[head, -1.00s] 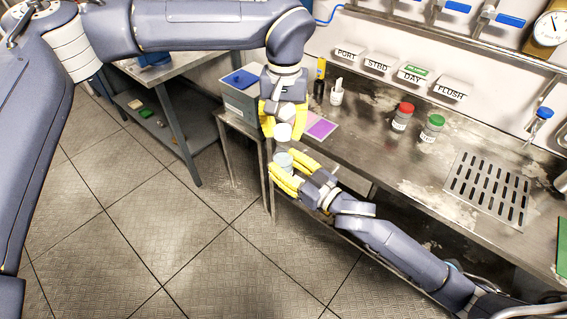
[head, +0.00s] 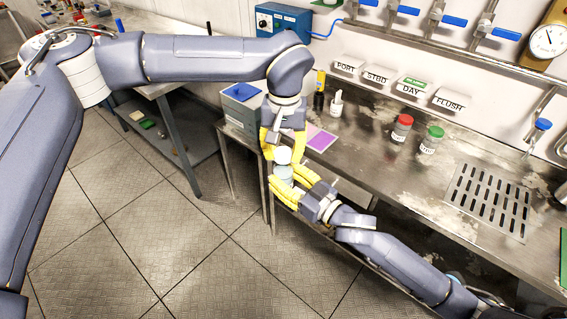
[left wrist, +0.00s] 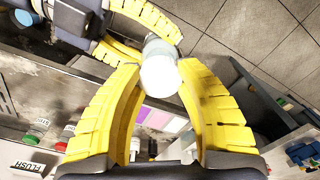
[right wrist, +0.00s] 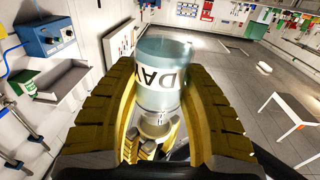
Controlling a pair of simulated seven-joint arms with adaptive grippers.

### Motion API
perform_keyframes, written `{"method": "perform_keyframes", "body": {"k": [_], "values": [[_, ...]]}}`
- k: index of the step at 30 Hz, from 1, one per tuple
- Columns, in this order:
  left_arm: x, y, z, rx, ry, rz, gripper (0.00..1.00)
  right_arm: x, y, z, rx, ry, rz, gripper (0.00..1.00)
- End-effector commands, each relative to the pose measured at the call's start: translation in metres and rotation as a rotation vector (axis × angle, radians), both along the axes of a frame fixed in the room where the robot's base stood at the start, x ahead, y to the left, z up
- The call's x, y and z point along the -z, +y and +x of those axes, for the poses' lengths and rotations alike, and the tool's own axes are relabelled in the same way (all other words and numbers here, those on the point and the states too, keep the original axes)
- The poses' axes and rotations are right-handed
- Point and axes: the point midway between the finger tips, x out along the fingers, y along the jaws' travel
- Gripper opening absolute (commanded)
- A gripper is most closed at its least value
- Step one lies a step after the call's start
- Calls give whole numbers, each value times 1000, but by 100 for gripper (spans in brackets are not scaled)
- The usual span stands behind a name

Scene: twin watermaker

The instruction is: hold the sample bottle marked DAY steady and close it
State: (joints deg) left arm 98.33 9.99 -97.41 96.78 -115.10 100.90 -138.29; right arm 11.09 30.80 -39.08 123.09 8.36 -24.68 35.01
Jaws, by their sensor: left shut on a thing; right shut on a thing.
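The sample bottle marked DAY (right wrist: 165,75) is clear with a pale bluish look, its lettering upside down in the right wrist view. My right gripper (head: 283,183) is shut around its sides and holds it in the air in front of the bench. The bottle also shows in the head view (head: 284,174). A white cap (left wrist: 160,76) is between the fingertips of my left gripper (head: 284,146), which is shut on it. The cap (head: 284,156) is right above the bottle's mouth, roughly in line. I cannot tell whether they touch.
The steel bench (head: 375,170) carries a red-capped bottle (head: 402,128), a green-capped bottle (head: 432,140), a purple pad (head: 321,140) and a drain grate (head: 490,195). Labelled holders PORT, STBD, DAY and FLUSH (head: 449,99) line the wall. Open floor lies left of the bench.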

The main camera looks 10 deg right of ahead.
Motion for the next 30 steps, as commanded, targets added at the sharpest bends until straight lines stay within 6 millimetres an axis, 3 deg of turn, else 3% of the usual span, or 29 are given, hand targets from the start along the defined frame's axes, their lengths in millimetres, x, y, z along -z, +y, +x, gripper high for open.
{"method": "perform_keyframes", "body": {"k": [13, 30], "values": [[1, 0, 0, -1, 1, 0, 28, 0, 0, 0, 0, -1, 1, 0], [18, 0, 0, 0, 1, 0, 28, 0, 0, 0, 0, -1, 1, 0]]}}
